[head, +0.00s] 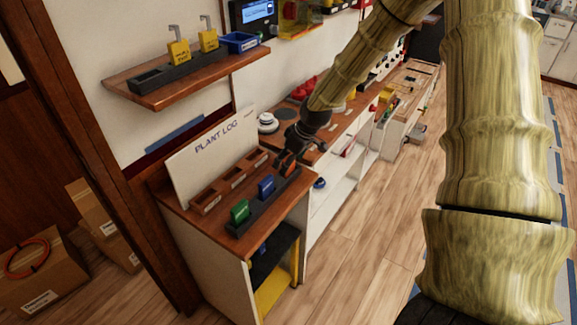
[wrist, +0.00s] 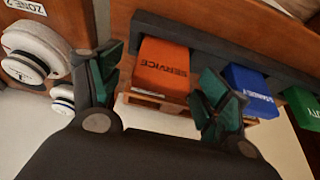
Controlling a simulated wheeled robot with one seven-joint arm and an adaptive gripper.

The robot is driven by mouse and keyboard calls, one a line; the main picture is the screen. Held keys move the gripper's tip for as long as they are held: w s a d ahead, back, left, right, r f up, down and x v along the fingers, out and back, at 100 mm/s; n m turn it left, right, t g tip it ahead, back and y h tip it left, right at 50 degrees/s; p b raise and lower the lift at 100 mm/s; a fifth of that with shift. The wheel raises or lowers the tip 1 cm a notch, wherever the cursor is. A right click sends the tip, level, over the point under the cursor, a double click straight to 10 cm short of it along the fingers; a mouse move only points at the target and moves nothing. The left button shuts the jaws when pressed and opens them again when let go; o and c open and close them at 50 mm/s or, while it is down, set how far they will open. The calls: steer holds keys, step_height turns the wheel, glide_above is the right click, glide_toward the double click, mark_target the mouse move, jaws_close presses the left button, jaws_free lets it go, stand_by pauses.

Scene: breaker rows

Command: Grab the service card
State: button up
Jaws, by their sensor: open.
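The service card (wrist: 163,66) is orange with dark "SERVICE" lettering and stands in a dark rack (wrist: 215,48). In the wrist view my gripper (wrist: 160,85) is open, with one green-padded finger on each side of the card. I cannot tell whether either finger touches it. In the head view my gripper (head: 287,160) is over the far end of the rack, and the orange card (head: 287,168) is mostly hidden behind it.
A blue card (head: 266,186) and a green card (head: 240,211) stand in the same rack. Wooden trays (head: 232,180) and a "PLANT LOG" board (head: 212,150) are behind it. White round devices (wrist: 32,52) are left of the gripper in the wrist view. A shelf (head: 150,95) hangs above.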

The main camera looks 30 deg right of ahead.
steer(key=shift+w+f, duration=0.1)
steer(key=shift+f, duration=0.2)
steer(key=c, duration=1.1)
